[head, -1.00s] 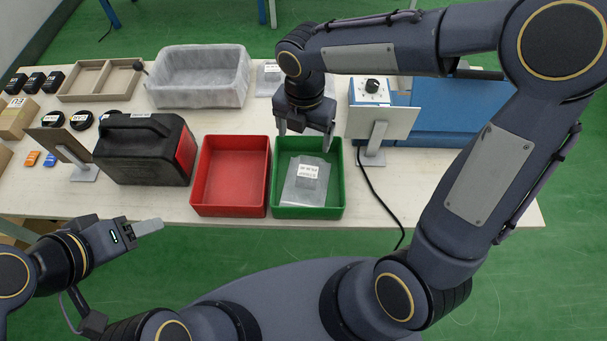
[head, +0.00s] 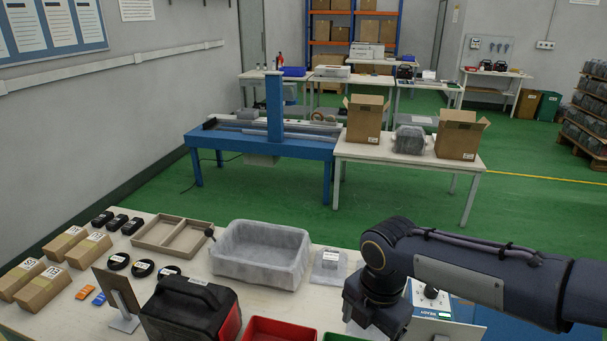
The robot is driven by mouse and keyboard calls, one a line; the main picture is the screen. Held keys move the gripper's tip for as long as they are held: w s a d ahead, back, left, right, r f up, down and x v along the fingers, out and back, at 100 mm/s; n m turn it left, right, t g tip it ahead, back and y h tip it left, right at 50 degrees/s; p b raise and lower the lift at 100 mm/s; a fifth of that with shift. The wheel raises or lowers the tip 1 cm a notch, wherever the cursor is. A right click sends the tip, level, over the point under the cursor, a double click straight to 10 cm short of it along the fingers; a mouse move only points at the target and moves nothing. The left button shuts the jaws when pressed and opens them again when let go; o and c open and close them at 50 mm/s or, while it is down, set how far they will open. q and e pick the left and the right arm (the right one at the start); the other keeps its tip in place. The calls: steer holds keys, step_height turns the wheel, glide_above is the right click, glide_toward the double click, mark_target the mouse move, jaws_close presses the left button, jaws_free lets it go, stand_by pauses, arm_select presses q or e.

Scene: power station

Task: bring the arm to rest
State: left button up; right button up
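My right arm comes in from the right in the head view, over the near table. Its wrist hangs down near the table's right part, and its gripper fingers are mostly cut off by the bottom edge, so their state is hidden. My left arm and gripper are out of view.
The near table holds a grey tub (head: 261,254), a black case (head: 190,308), a wooden divided tray (head: 173,236), several cartons and a blue device (head: 432,300). Beyond lie green floor, a blue bench (head: 262,142) and a table with open cardboard boxes (head: 365,118).

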steer(key=s+d+m+t+y, duration=0.1)
steer(key=s+d+m+t, duration=0.1)
steer(key=s+m, duration=0.5)
steer(key=s+d+m+t+y, duration=0.2)
steer(key=s+d+m, duration=0.3)
steer(key=m, duration=1.5)
steer(key=s+t, duration=0.1)
steer(key=s, duration=0.2)
steer(key=shift+d+r+m, duration=0.3)
steer(key=shift+r, duration=0.05)
steer(key=shift+s+d+t, duration=0.1)
steer(key=shift+t, duration=0.2)
